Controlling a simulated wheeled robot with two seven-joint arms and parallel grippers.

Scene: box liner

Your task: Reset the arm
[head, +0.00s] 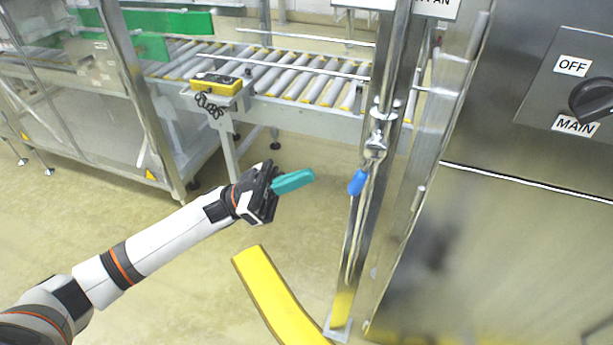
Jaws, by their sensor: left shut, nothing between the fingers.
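My left arm comes in from the lower left, white with black and orange bands. Its gripper (306,176) is stretched out over the open floor near the middle of the view. The teal fingers are together, with nothing seen between them. The gripper is apart from the metal post to its right and from the conveyor beyond it. My right gripper is not in view.
A roller conveyor (290,82) with a yellow control box (216,84) runs across the back. A steel post with a blue-handled valve (357,182) and a steel cabinet (510,230) stand at right. A curved yellow floor strip (277,298) lies below the gripper. A glazed metal frame stands at left.

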